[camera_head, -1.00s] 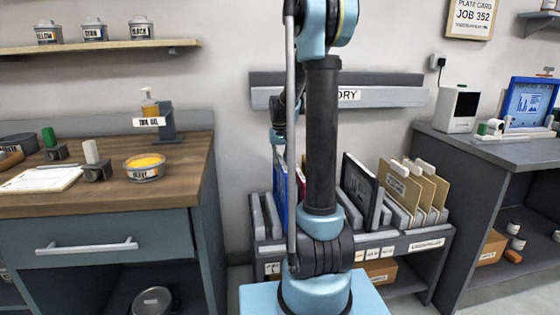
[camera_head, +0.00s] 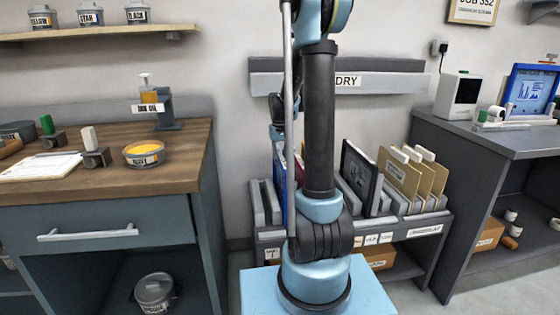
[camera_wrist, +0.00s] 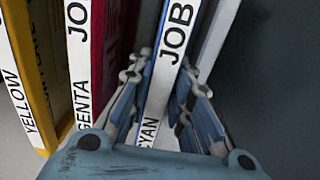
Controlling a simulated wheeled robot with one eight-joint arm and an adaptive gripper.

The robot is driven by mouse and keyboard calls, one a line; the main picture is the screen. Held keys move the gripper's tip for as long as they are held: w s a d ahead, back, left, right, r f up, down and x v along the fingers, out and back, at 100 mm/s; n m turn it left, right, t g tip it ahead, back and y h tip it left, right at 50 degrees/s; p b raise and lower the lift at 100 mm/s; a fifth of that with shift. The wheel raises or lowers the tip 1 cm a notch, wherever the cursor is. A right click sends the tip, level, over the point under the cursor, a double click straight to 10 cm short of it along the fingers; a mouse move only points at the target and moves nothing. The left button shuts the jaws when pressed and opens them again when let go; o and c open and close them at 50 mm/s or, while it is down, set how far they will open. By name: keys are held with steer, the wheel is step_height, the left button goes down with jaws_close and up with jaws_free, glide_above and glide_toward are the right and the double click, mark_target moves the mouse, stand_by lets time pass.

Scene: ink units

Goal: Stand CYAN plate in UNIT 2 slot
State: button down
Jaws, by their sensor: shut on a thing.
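The CYAN plate (camera_wrist: 172,50) shows its white edge with "JOB" and part of "CYAN" in the wrist view, with a thin blue side. My gripper (camera_wrist: 163,88) is shut on it, with fingers on both sides of that edge. A blue plate (camera_head: 279,180) stands upright at the left of the rack in the head view, partly behind my arm. I cannot tell whether it is the held one. I cannot make out the UNIT 2 slot in either view.
Magenta (camera_wrist: 88,75) and yellow (camera_wrist: 28,70) plates stand left of the held plate; another pale edge (camera_wrist: 215,40) is close on its right. The rack (camera_head: 428,229) also holds a dark plate (camera_head: 360,176) and several tan folders (camera_head: 399,172). Counters flank it.

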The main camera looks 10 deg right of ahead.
steer(key=shift+f, duration=0.3)
stand_by(0.5)
steer(key=c, duration=1.4)
jaws_free()
steer(key=shift+o, duration=0.2)
step_height(320, 180, up, 12)
steer(key=shift+a+f, duration=0.1)
steer(key=shift+a, duration=0.05)
steer(key=shift+r, duration=2.5)
